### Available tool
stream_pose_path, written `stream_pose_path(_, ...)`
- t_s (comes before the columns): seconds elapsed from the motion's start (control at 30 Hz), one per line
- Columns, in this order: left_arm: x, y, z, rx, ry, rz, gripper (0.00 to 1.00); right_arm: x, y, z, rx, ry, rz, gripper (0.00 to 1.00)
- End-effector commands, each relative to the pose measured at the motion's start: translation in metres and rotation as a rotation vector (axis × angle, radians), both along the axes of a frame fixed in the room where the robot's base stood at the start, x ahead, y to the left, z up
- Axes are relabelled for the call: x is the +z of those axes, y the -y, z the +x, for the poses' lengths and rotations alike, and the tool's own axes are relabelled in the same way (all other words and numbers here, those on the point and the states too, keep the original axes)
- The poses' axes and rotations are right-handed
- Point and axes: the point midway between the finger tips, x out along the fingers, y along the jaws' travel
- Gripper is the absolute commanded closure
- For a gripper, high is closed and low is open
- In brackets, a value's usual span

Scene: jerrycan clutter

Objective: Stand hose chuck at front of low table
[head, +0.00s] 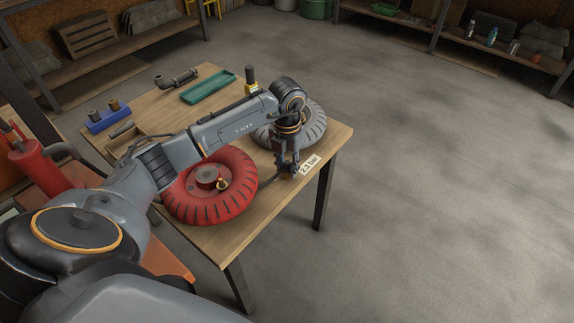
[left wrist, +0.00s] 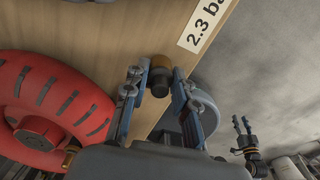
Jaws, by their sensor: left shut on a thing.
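The hose chuck (left wrist: 160,64), a short brass-brown cylinder with a dark end, is between the fingers of my left gripper (left wrist: 156,88) in the left wrist view. In the head view my left gripper (head: 288,168) points down at the right edge of the low wooden table (head: 236,234), beside the "2.3 bar" label (head: 309,164). A dark hose (head: 268,181) runs to it from beside the red wheel (head: 183,201). The fingers mostly hide the chuck there; I cannot tell whether it touches the tabletop. My right gripper (left wrist: 241,128) shows in the left wrist view, fingers apart and empty.
A grey tyre (head: 311,126) lies behind my left gripper, close to it. A green tray (head: 208,87), a black-and-yellow upright item (head: 250,80), a pipe fitting (head: 177,78) and a blue holder (head: 109,120) stand farther back. The floor to the right is clear.

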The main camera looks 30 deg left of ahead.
Motion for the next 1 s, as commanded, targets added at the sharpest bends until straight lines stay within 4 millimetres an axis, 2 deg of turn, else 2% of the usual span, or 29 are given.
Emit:
stream_pose_path(0.17,-0.003,0.0,0.0,0.0,0.0,0.0,1.0,-0.001,0.0,-0.002,0.0,-0.011,-0.002,0.6)
stream_pose_path(0.2,-0.002,0.0,0.0,0.0,0.0,0.0,0.65,0.002,0.0,-0.001,0.0,-0.008,-0.001,0.6)
stream_pose_path(0.27,-0.002,0.0,0.0,0.0,0.0,0.0,0.53,0.005,-0.001,0.001,0.0,0.0,0.0,0.6)
stream_pose_path(0.3,-0.002,0.0,0.0,0.0,0.0,0.0,0.51,0.005,-0.001,0.002,0.0,0.003,0.001,0.6)
stream_pose_path(0.7,0.003,0.0,0.0,0.0,0.001,0.0,0.51,0.005,0.0,0.002,-0.001,0.006,0.001,0.6)
stream_pose_path(0.87,0.034,0.0,0.001,-0.001,0.006,0.0,0.51,-0.011,0.002,-0.005,0.003,-0.008,-0.003,0.6)
stream_pose_path(1.0,0.066,0.0,0.001,-0.001,0.005,0.0,0.51,-0.022,0.003,-0.012,0.004,-0.015,-0.003,0.6)
